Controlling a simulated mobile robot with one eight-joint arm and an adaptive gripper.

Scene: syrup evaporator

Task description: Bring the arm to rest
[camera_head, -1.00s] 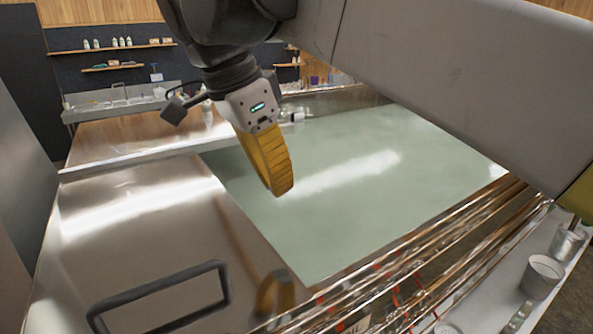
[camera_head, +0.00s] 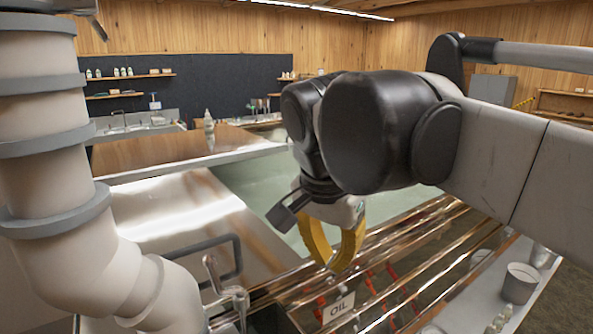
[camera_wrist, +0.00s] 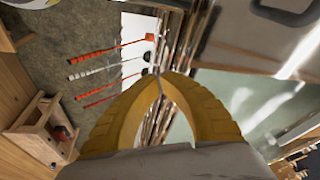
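My gripper (camera_head: 334,264) hangs from the wrist in the middle of the head view, its yellow fingers curved toward each other. In the wrist view the fingertips (camera_wrist: 158,77) meet with nothing seen between them, so it is shut and empty. In the head view it overlaps the shiny metal pipes near the green evaporator pan (camera_head: 265,188); I cannot tell its exact height or whether it touches them. My arm is bent and reaches in from the right.
A thick pale pipe (camera_head: 45,170) with grey bands stands at the left. A tap (camera_head: 235,298) and an OIL sign (camera_head: 338,308) are in front. Metal cups (camera_head: 520,283) stand on a ledge at right.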

